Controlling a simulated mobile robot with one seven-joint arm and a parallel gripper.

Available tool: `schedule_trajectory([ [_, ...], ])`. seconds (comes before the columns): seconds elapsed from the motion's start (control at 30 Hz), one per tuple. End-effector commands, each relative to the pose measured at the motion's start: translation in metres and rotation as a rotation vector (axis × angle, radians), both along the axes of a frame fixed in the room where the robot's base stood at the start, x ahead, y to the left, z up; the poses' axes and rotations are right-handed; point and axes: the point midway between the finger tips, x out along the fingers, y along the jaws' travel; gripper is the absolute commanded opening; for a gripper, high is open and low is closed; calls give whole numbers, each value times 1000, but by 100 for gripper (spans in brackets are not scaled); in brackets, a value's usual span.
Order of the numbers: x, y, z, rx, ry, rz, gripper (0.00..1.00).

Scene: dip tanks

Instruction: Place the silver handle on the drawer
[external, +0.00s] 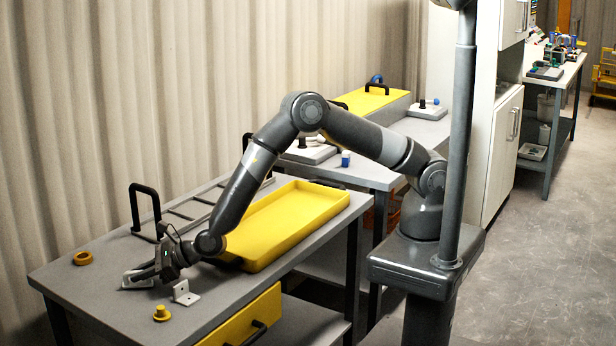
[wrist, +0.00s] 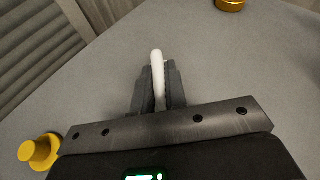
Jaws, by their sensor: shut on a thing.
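My gripper (external: 150,277) is low over the left part of the grey workbench. Its jaws (wrist: 158,90) are shut on a slim pale piece, which I take for the silver handle (wrist: 157,58); its end sticks out past the fingertips. In the external view the pale handle (external: 135,281) shows at the fingertips, close to the bench top; I cannot tell whether it touches. Much of the held piece is hidden by the fingers.
A silver angle bracket (external: 185,294) and a yellow knob (external: 162,314) stand near my gripper. A yellow ring (external: 83,258) lies at the back left. A yellow tray (external: 290,222) and a rack with a black handle (external: 145,206) fill the right and back of the bench.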

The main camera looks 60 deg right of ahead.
Motion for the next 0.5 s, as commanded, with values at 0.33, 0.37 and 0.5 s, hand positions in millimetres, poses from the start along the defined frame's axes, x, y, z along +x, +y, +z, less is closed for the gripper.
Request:
schedule_trajectory([
  [0.33, 0, 0, -3, -1, 1, 0, 26],
  [0.37, 0, 0, -3, -1, 1, 0, 29],
  [0.5, 0, 0, -3, -1, 1, 0, 34],
])
